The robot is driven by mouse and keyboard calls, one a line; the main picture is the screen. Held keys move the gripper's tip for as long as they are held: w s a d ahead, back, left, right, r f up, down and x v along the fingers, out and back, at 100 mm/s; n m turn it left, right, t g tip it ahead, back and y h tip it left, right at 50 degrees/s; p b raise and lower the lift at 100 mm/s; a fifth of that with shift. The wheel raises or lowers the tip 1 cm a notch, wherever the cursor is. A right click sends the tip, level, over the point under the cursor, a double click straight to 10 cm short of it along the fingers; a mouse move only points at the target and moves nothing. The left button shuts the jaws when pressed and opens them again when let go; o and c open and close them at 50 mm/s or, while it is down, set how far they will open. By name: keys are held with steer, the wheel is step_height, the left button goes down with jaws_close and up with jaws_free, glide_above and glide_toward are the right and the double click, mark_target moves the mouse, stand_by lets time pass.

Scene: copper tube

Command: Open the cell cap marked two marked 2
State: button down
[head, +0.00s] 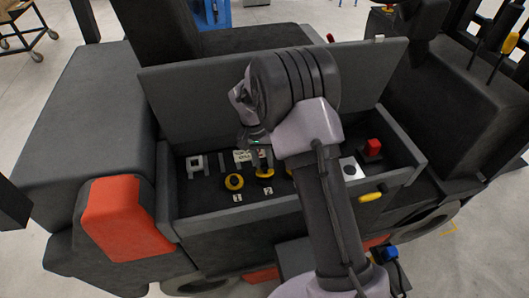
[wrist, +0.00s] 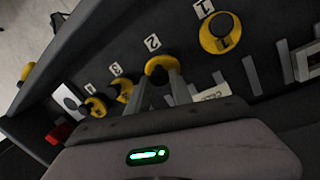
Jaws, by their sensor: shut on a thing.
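The cell cap marked 2 (head: 265,174) is a yellow ring with a dark middle, in the open compartment just behind its white "2" label (head: 267,191). In the wrist view cap 2 (wrist: 157,64) sits below its tilted "2" label (wrist: 152,42). My gripper (wrist: 160,78) has its two grey fingers at the cap's dark middle part, shut on it. In the head view my gripper (head: 260,158) comes down onto the cap from above, and my arm partly hides that area. The fingers hide part of the cap, and I cannot tell whether it is loosened.
Cap 1 (wrist: 221,33) is beside cap 2; caps 3 (wrist: 124,91) and 4 (wrist: 95,107) are on its other side. A red block (head: 373,147) and white plate (head: 350,168) are at the compartment's right. A raised lid (head: 190,95) stands behind, and dark walls surround the compartment.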

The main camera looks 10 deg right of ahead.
mark_target(266, 164)
steer(key=shift+w+r+g+p, duration=0.2)
steer(key=shift+w+g+p, duration=0.2)
steer(key=shift+p, duration=0.4)
steer(key=shift+f, duration=0.1)
steer(key=c, duration=1.1)
jaws_free()
steer(key=shift+c, duration=0.2)
steer(key=v, duration=0.3)
steer(key=shift+s+d+r, duration=0.15)
steer(key=shift+s+r, duration=0.05)
steer(key=shift+r, duration=0.15)
steer(key=s+r, duration=0.1)
steer(key=s, duration=1.5)
steer(key=shift+s+r+b, duration=0.15)
steer(key=shift+r+b, duration=0.05)
steer(key=shift+b, duration=0.25)
